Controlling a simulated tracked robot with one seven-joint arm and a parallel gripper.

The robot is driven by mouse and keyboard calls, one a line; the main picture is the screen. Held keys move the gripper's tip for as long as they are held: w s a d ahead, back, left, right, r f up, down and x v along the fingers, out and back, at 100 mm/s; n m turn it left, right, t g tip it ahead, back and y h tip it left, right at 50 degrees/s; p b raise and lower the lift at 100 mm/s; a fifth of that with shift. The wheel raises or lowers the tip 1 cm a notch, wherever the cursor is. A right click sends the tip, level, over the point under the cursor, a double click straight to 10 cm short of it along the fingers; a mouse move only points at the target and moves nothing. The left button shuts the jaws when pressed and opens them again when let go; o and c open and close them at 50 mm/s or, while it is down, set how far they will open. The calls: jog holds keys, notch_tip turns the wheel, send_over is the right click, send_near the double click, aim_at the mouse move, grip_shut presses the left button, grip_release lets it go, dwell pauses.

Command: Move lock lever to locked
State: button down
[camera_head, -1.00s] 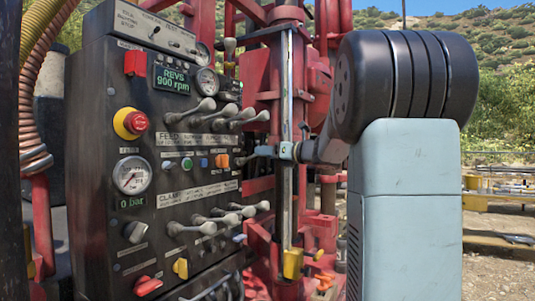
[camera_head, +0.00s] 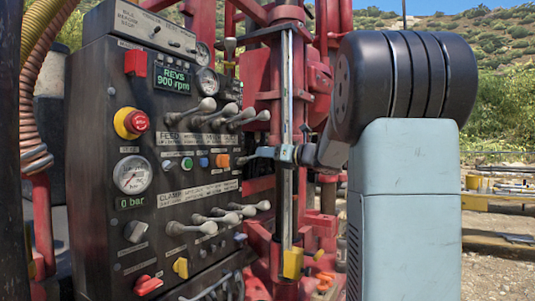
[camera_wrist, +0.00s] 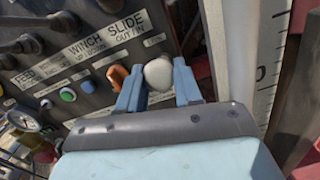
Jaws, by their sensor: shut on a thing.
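The lock lever (camera_head: 255,154) sticks out from the right edge of the dark control panel, right of an orange switch. Its dark shaft points right toward my gripper (camera_head: 284,153). In the wrist view, the lever's pale grey rounded knob (camera_wrist: 158,73) sits between the two light-blue fingers of my gripper (camera_wrist: 158,86), which are shut on it. The lever's shaft and pivot are hidden behind the knob there. A small label above the knob is too blurred to read.
The orange switch (camera_head: 222,161) is close left of the lever; it also shows beside my left finger in the wrist view (camera_wrist: 118,77). Rows of grey-knobbed levers (camera_head: 207,104) lie above and below. A red mast with a metal rail (camera_head: 287,210) stands close at the right.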

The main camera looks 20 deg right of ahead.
notch_tip(320, 180, down, 9)
jog(key=t+y, duration=0.1)
jog(key=t, duration=0.1)
jog(key=shift+w, duration=0.15)
dwell(0.5)
jog(key=shift+a+f, duration=0.1)
jog(key=shift+a, duration=0.05)
jog(key=c, duration=1.2)
grip_release()
jog(key=shift+o, duration=0.7)
jog(key=shift+w+f, duration=0.15)
jog(key=shift+w, duration=0.05)
jog(key=v, duration=1.3)
jog(key=shift+s, duration=0.3)
